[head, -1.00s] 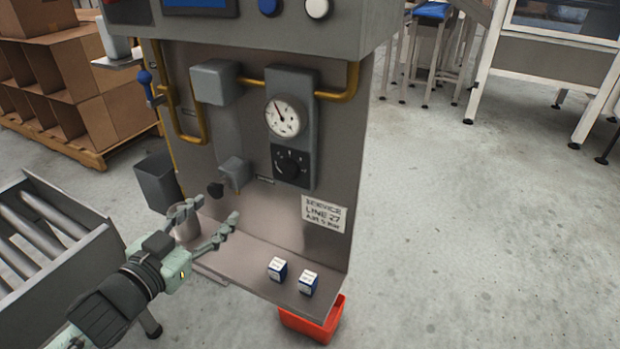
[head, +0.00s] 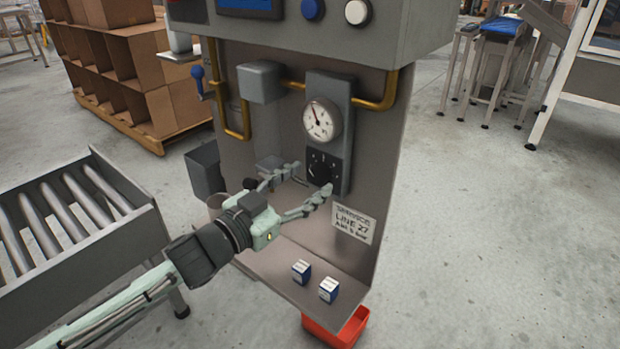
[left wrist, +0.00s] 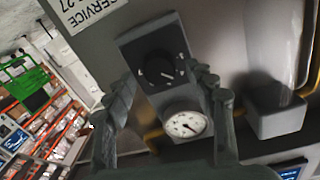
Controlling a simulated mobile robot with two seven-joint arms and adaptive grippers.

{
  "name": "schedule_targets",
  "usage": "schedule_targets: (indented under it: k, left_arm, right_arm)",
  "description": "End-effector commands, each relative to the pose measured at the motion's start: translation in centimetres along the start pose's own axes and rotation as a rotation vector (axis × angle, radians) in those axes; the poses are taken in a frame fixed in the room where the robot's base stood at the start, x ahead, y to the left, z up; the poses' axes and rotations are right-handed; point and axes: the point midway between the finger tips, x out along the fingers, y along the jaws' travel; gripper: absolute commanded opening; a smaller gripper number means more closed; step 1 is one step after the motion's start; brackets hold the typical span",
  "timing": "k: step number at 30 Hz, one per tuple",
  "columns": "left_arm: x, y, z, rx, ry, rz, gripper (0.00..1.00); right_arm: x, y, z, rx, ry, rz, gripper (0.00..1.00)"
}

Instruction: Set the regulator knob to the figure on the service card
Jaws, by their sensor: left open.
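The black regulator knob (head: 322,168) sits on a dark grey panel below the round white gauge (head: 321,120). The knob also shows in the left wrist view (left wrist: 163,69), ahead of and between my fingers, with the gauge (left wrist: 185,124) nearer my palm. My left gripper (head: 309,180) is open and empty, its fingertips close to the panel; I cannot tell if they touch it. The service card (head: 353,224) is to the lower right of the knob and reads "SERVICE LINE 27", with a last line that looks like "AIR 5 bar". My right gripper is not in view.
Two small blue-and-white boxes (head: 301,271) stand on the steel shelf (head: 318,299) below. A yellow pipe (head: 385,92) and a grey box (head: 260,81) flank the gauge. A roller conveyor (head: 95,215) is at left, and a red bin (head: 345,328) is under the shelf.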

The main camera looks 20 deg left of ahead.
Motion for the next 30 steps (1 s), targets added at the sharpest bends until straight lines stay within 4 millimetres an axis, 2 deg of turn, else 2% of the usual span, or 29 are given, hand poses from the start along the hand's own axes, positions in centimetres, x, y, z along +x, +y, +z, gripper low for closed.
schedule_targets:
  k: [6,14,25,26,30]
  left_arm:
    - [1.34,-0.04,-0.01,0.001,-0.001,-0.001,0.55]
    - [1.39,-0.01,0.03,0.001,-0.001,0.000,0.54]
    - [1.37,0.00,0.02,0.001,-0.001,0.000,0.08]
    - [1.37,0.00,0.01,0.001,-0.001,0.000,0.05]
    - [1.37,-0.01,-0.02,0.006,-0.001,0.000,0.05]
  right_arm:
    - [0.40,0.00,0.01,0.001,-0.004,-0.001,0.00]
    - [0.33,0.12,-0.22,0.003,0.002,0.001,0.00]
    - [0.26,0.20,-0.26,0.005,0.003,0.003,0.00]
    - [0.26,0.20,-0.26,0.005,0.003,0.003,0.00]
    - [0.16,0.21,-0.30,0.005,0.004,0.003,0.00]
